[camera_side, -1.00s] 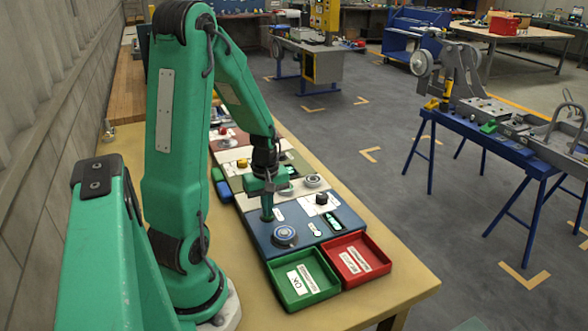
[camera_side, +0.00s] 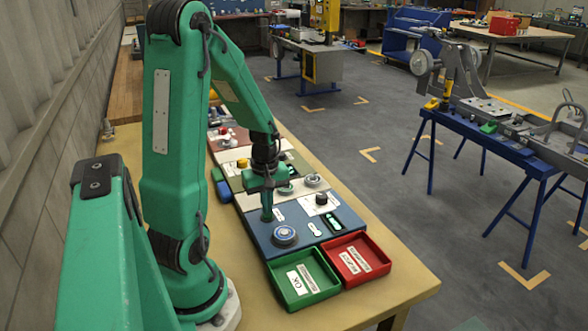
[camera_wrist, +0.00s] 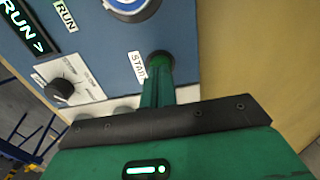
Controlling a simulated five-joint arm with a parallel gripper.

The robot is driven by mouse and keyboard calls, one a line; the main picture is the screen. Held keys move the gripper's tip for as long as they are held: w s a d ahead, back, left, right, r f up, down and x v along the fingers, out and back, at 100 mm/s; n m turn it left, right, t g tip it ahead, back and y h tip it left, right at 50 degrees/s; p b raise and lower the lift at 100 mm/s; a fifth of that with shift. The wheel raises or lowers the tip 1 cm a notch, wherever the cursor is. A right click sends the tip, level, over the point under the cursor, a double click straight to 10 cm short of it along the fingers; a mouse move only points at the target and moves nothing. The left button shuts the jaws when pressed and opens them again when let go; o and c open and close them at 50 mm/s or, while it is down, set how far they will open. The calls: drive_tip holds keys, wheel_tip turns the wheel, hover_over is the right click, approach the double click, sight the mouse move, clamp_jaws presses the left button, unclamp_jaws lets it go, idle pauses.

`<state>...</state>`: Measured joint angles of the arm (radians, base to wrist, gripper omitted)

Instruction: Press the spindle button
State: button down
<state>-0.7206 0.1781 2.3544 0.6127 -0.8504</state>
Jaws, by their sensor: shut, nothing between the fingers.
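My gripper (camera_side: 267,216) is shut and points down over the left part of the blue panel (camera_side: 312,243). In the wrist view its fingers (camera_wrist: 160,62) are over a dark round spot beside a white label (camera_wrist: 138,66) that reads "STA…", the rest hidden. The fingertips cover most of what lies under them, so I cannot tell whether a button is pressed. A lit green "RUN" display (camera_wrist: 20,30) shows on the same panel. A round knob with a blue centre (camera_side: 285,235) sits nearer the trays, apart from the fingers.
A green tray (camera_side: 325,288) and a red tray (camera_side: 379,268) stand at the panel's near end. A black knob on a white plate (camera_side: 321,199) lies to the right. Other panels continue behind. Bare table (camera_side: 400,285) is free at the right.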

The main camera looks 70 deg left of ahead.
wheel_tip(320, 180, up, 12)
drive_tip(key=shift+w+a, duration=0.2)
idle(0.4)
drive_tip(key=d+r+m+t, duration=0.2)
drive_tip(key=d+r+m, duration=0.1)
drive_tip(key=d+m, duration=0.6)
drive_tip(key=s+d+r+m+t, duration=0.1)
drive_tip(key=d+r+m+t, duration=0.2)
drive_tip(key=d+m, duration=0.6)
drive_tip(key=d+r, duration=0.1)
drive_tip(key=d, duration=0.1)
drive_tip(key=shift+d+r+t, duration=0.15)
drive_tip(key=shift+d+t, duration=0.15)
drive_tip(key=shift+d, duration=0.05)
